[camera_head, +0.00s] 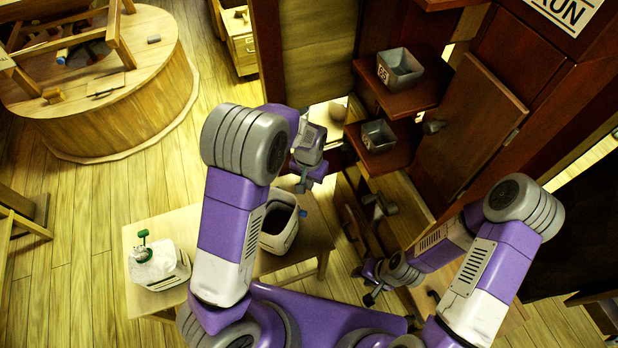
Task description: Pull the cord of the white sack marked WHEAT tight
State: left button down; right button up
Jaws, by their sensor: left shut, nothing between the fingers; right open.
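A white sack (163,268) with a green cord piece (143,248) at its gathered-looking top stands on the left of a low wooden table. A second white sack (278,240) stands further right on that table, with a dark open mouth and a blue piece (303,212) at its rim. No WHEAT marking is readable on either sack. My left gripper (305,187) is shut and empty, above and beyond the second sack's mouth. My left arm hides part of the table between the sacks. My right gripper (363,286) is open and empty, right of the table.
The low table (205,222) has bare top between and behind the sacks. A dark wooden cabinet with shelves holding grey bins (399,68) (378,135) stands right of my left gripper. A round wooden millstone casing (120,105) stands at the upper left. Open floor lies left.

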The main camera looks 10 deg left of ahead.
aim_at(303, 213)
pick_arm(q)
notch_tip(303, 213, down, 9)
jog(key=s+b, duration=0.1)
jog(key=s, duration=0.1)
jog(key=shift+s+a, duration=0.25)
jog(key=shift+s, duration=0.15)
jog(key=shift+r, duration=0.15)
jog(key=shift+b, duration=0.3)
notch_tip(303, 213, down, 4)
jog(key=shift+r+b, duration=0.25)
jog(key=shift+b, duration=0.8)
